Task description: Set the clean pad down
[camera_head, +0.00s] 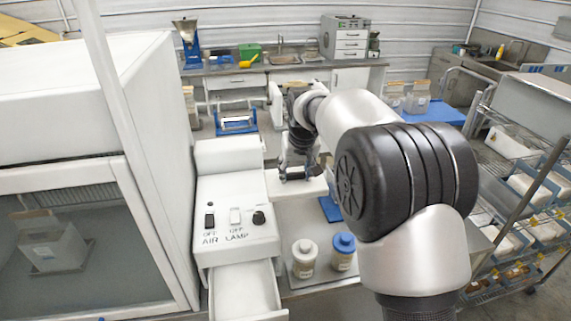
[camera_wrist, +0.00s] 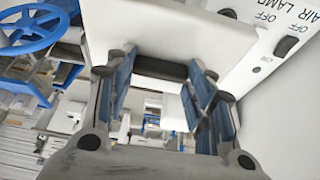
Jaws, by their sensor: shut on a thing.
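My gripper (camera_head: 296,176) is beyond the white control box, at a white slab (camera_head: 275,187), which I take to be the clean pad. In the wrist view, the blue-lined fingers of my gripper (camera_wrist: 162,70) stand either side of a dark bar on the edge of the white slab (camera_wrist: 155,28). The gripper is shut on it. The slab's underside is hidden, so I cannot tell whether it touches anything below.
The white control box (camera_head: 225,190) with AIR and LAMP switches has an open drawer (camera_head: 245,290). Two jars, white-lidded (camera_head: 304,260) and blue-lidded (camera_head: 343,254), stand right of it. A glass-fronted cabinet (camera_head: 75,240) is at left, a wire rack (camera_head: 520,215) at right.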

